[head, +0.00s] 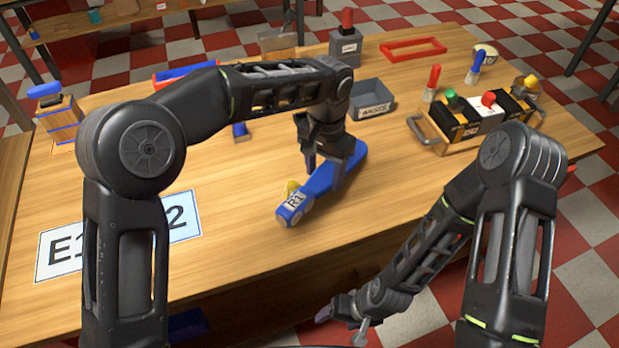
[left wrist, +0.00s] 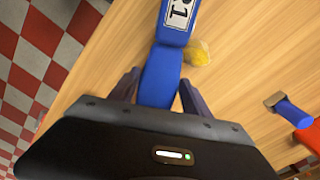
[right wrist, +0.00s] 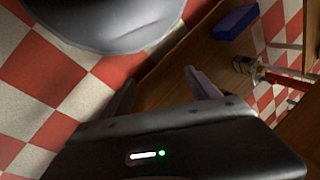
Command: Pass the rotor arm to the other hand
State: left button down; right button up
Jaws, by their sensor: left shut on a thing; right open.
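The rotor arm is a long blue piece (head: 318,193) with a white label reading R1 at its near end. My left gripper (head: 324,172) is shut on the rotor arm around its middle part, above the table. In the left wrist view the rotor arm (left wrist: 163,75) passes between the two fingers, with its label end pointing away. A yellow knob-like thing (left wrist: 197,53) shows beside the labelled end; I cannot tell whether it touches. My right gripper (head: 342,310) is open and empty, low in front of the table's near edge. In the right wrist view nothing lies between its fingers (right wrist: 160,88).
The wooden table (head: 215,250) has a white label sheet (head: 57,248) at left. At right stands a box with coloured knobs (head: 478,117). The front middle is clear.

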aim_at(292, 205)
jog(key=s+a+r+n+g+h, duration=0.15)
jog(key=a+r+n+h, duration=0.25)
jog(key=a+r, duration=0.8)
jog(key=w+r+m+t, duration=0.2)
jog(key=w+r, duration=0.2)
jog(key=r, duration=0.1)
jog(key=w+a+r+m+t+h, duration=0.1)
jog(key=w+r+m, duration=0.1)
jog(key=w+r, duration=0.2)
jog(key=w+r+m+t, duration=0.2)
jog(key=w+r+m, duration=0.1)
jog(key=r, duration=0.4)
jog(key=shift+w+a+r+t, duration=0.3)
jog(key=shift+w+r+t, duration=0.05)
jog(key=shift+w, duration=0.1)
jog(key=w+d+r+m+h, duration=0.1)
jog(key=w+d+r+m+t+h, duration=0.1)
jog(key=w+h, duration=0.1)
jog(key=w+r+m+h, duration=0.1)
jog(key=w, duration=0.1)
jog(key=shift+d+t+h, duration=0.3)
jog(key=shift+d, duration=0.1)
jog(key=shift+w+d+r, duration=0.15)
jog(key=shift+d+r, duration=0.1)
jog(key=shift+r, duration=0.1)
jog(key=shift+d+f, duration=0.1)
jog(key=shift+f, duration=0.05)
